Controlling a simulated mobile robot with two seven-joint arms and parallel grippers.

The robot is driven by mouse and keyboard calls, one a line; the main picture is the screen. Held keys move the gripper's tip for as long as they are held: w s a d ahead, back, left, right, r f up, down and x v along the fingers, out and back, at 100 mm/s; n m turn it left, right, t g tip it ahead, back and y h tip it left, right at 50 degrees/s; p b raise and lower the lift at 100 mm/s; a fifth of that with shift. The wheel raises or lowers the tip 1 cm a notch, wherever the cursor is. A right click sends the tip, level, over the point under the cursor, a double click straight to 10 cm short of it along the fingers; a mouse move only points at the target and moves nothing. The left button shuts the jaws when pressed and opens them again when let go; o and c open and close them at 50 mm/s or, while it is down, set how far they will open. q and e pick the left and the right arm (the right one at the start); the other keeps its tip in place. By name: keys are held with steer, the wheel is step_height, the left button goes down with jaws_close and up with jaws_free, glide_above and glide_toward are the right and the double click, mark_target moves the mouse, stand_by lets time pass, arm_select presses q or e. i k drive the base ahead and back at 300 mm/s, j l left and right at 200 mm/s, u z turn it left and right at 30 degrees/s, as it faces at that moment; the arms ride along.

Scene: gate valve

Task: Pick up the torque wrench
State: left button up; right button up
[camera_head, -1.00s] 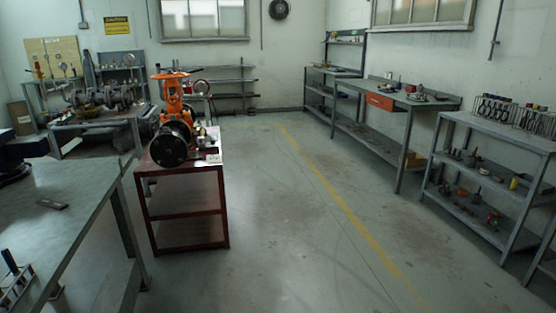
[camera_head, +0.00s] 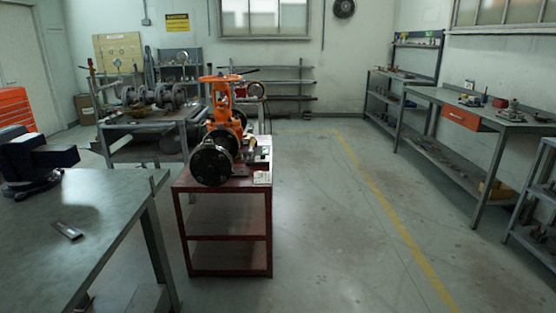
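No torque wrench can be made out for certain in the head view; the tools on the benches and shelves are too small to tell apart. An orange gate valve (camera_head: 222,105) with a black flange (camera_head: 211,163) sits on a dark red stand (camera_head: 228,240) left of the middle. Neither of my grippers shows in the view.
A grey workbench (camera_head: 110,205) with a vise (camera_head: 35,162) and a small flat metal piece (camera_head: 68,231) fills the near left. Benches and shelves with tools line the right wall, one with an orange drawer (camera_head: 460,118). The floor (camera_head: 345,240) between is clear.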

mark_target(250, 152)
steer(key=i+j+z, duration=0.1)
steer(key=i, duration=0.4)
steer(key=i+j+z, duration=0.1)
steer(key=i+j, duration=0.15)
steer(key=i, duration=0.25)
steer(key=i+j+u, duration=0.3)
steer(key=i+j, duration=0.2)
